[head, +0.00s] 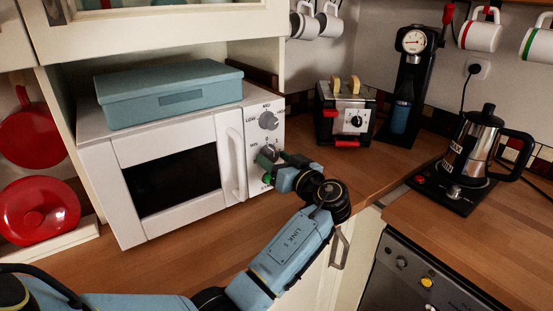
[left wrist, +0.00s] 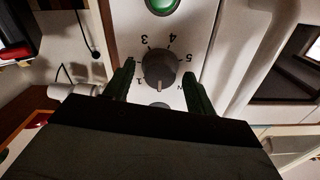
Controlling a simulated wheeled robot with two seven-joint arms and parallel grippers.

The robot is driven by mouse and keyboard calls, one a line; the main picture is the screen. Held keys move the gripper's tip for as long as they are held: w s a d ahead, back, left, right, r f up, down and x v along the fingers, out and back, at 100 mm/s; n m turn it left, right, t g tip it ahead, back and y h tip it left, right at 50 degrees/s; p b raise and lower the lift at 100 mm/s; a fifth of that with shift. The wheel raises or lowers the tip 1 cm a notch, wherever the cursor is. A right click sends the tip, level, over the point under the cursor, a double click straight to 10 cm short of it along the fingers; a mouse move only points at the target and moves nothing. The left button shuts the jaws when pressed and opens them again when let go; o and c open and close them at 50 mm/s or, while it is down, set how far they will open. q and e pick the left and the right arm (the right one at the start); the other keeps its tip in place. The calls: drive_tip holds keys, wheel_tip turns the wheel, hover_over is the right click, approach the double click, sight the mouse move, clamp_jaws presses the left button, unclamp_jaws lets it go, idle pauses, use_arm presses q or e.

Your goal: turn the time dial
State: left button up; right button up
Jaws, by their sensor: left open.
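The white microwave (head: 233,125) stands on the wooden counter with its door closed. Its grey time dial (head: 266,156) is the lower knob on the panel, partly hidden by my left gripper (head: 279,161). In the left wrist view the dial (left wrist: 160,69) shows upside down, with numbers around it and a pale pointer mark toward the picture's bottom, near the 1. My left gripper (left wrist: 160,63) is open, with one dark green finger on each side of the dial. I cannot tell whether the fingers touch it. My right gripper is not in view.
A power knob (head: 268,121) sits above the dial and a green button (head: 267,179) below it. The door handle (head: 236,163) is close beside. A blue box (head: 170,92) lies on the microwave. A toaster (head: 345,113) and coffee pot (head: 474,150) stand to the right.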

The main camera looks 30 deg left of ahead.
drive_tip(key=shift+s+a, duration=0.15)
use_arm(q)
drive_tip(key=c, duration=1)
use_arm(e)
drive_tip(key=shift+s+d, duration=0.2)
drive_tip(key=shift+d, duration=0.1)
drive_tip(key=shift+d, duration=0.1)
